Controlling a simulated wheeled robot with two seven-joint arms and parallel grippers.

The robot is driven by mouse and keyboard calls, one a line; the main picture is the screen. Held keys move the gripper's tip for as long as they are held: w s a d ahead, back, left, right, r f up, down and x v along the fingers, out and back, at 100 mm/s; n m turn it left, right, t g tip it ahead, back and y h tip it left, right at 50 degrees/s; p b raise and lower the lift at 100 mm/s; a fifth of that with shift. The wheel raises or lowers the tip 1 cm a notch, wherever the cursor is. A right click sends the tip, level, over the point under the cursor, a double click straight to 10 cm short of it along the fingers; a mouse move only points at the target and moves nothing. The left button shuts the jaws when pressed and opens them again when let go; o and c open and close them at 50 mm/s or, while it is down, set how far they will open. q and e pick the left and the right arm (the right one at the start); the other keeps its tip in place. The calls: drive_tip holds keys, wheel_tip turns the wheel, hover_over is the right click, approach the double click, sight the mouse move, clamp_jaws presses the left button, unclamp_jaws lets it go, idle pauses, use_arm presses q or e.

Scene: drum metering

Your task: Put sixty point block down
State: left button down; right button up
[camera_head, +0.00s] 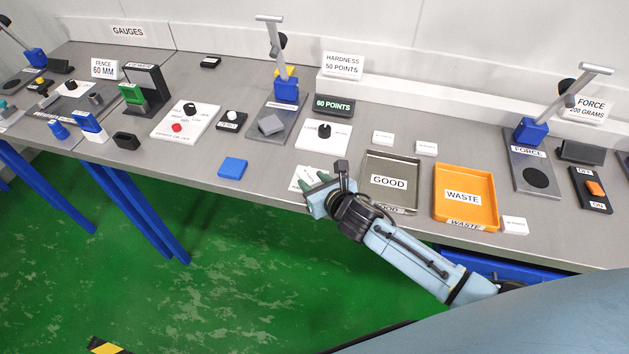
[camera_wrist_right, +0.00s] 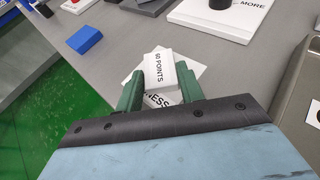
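The white sixty point block (camera_wrist_right: 160,75), its face lettered with POINTS, is between the green fingers of my right gripper (camera_wrist_right: 160,90) in the right wrist view. The fingers look closed against its two sides. A white card (camera_wrist_right: 192,67) with partly hidden lettering lies below it; the gap between block and card cannot be told. In the head view my right gripper (camera_head: 318,192) is over this card (camera_head: 305,177), left of the GOOD tray, and hides most of the block. My left gripper is not in view.
The grey GOOD tray (camera_head: 391,159) and orange WASTE tray (camera_head: 464,171) stand to the right. A blue block (camera_head: 233,168) lies to the left near the front edge. Behind are a white plate with a black knob (camera_head: 323,142) and the 60 POINTS display (camera_head: 334,105).

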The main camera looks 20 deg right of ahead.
drive_tip(key=o, duration=0.4)
drive_tip(key=shift+c, duration=0.2)
drive_tip(key=shift+s+r, duration=0.1)
drive_tip(key=shift+r, duration=0.1)
drive_tip(key=p+v, duration=0.2)
drive_tip(key=v, duration=0.9)
drive_tip(key=shift+s+r, duration=0.15)
drive_tip(key=shift+s, duration=0.2)
